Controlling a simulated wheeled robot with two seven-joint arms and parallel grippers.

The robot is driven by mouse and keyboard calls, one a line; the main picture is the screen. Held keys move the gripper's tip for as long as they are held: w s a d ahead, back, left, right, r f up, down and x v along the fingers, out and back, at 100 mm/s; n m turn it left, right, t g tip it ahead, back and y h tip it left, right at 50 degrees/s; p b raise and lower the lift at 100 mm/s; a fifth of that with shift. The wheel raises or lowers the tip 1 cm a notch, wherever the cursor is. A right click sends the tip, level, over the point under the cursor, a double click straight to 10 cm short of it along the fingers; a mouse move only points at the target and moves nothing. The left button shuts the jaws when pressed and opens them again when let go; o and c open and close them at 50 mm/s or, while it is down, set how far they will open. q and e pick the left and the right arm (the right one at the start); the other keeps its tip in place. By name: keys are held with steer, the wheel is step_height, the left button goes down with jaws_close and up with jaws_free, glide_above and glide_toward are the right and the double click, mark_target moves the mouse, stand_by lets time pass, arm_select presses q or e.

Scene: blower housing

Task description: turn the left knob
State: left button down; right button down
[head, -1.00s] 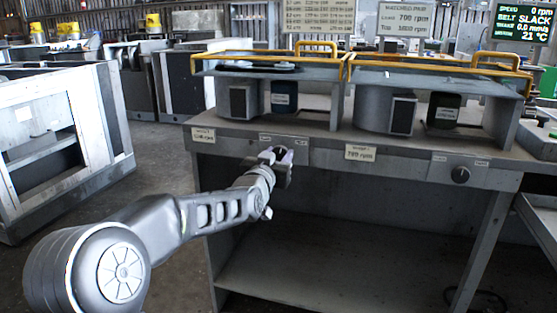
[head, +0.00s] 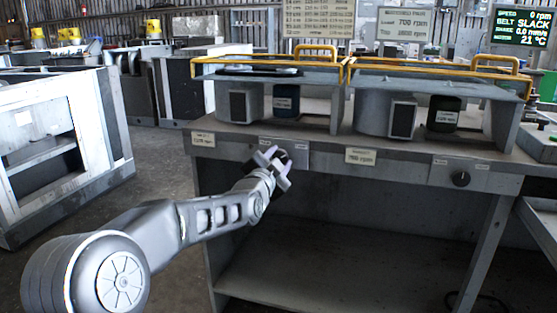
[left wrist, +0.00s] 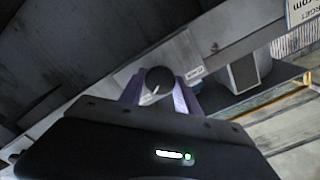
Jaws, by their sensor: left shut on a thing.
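The left knob is a dark round knob on the front panel of the bench; it shows in the left wrist view (left wrist: 158,81), with a light pointer mark on its face. My left gripper (head: 275,162) is at the panel, and its fingers (left wrist: 158,90) are shut on the knob's two sides. In the head view the gripper hides most of the knob, and the wrist is rolled so the fingers stand at a slant. The right knob (head: 460,179) is dark and free on the same panel. My right gripper is not in view.
Two blower housings with yellow rails (head: 440,62) stand on the bench (head: 330,146). A display (head: 523,31) at top right reads 0 rpm and BELT SLACK. A label (head: 361,156) reading 700 rpm sits between the knobs. Open floor lies left of the bench.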

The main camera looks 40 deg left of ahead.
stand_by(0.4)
arm_select(q)
steer(key=c, duration=0.9)
jaws_free()
steer(key=p+v, duration=0.1)
steer(key=v, duration=0.6)
steer(key=shift+s+d, duration=0.15)
steer(key=shift+s, duration=0.25)
